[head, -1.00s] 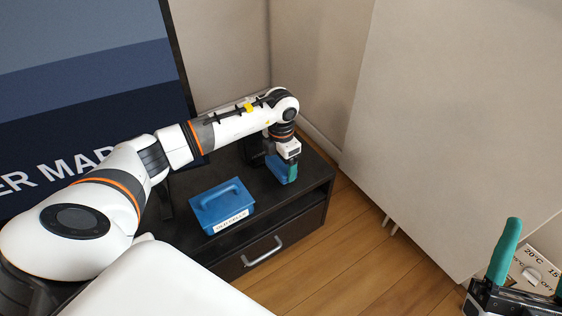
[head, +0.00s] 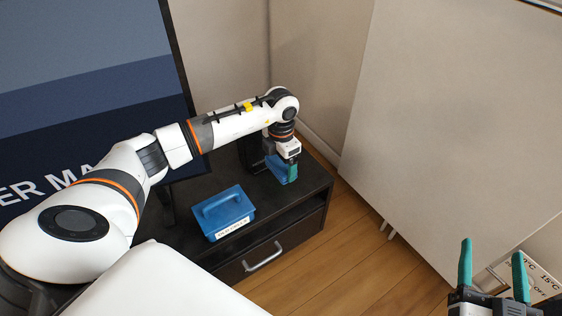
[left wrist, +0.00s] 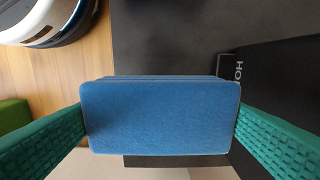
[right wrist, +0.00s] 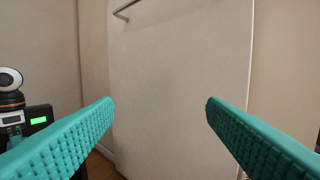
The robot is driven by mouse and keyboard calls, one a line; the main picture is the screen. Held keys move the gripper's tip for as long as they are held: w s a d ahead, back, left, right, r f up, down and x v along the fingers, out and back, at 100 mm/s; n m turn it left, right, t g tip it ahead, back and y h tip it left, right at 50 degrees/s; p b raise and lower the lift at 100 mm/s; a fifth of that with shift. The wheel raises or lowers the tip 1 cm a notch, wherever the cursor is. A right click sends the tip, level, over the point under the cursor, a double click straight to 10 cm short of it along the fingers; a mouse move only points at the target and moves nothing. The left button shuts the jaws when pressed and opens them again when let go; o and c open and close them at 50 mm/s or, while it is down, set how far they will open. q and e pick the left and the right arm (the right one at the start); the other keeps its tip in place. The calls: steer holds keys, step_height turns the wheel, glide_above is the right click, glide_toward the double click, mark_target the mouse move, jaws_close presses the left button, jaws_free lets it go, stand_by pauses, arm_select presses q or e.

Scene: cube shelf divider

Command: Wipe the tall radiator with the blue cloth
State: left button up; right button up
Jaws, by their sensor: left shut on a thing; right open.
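The blue cloth (head: 277,172) is a folded block over the far right end of the black cabinet top. My left gripper (head: 284,170) is shut on it; the left wrist view shows the cloth (left wrist: 160,118) between both green fingers. I cannot tell whether it touches the cabinet. The tall radiator (head: 450,120) is a large flat cream panel at the right. My right gripper (head: 492,250) is open and empty at the lower right, in front of the panel. In the right wrist view, the panel (right wrist: 180,85) lies beyond the open fingers, a metal bar near its top.
A blue lidded box with a handle and label (head: 224,213) stands on the black cabinet (head: 285,215), left of the cloth. A large dark screen (head: 80,100) stands behind. A temperature dial plate (head: 541,283) is beside my right gripper. Wooden floor (head: 350,270) is clear between cabinet and panel.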

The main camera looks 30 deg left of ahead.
steer(key=shift+d+f+g+h, duration=0.15)
steer(key=shift+f+g+h, duration=0.15)
steer(key=shift+f+g, duration=0.5)
steer(key=shift+f, duration=0.2)
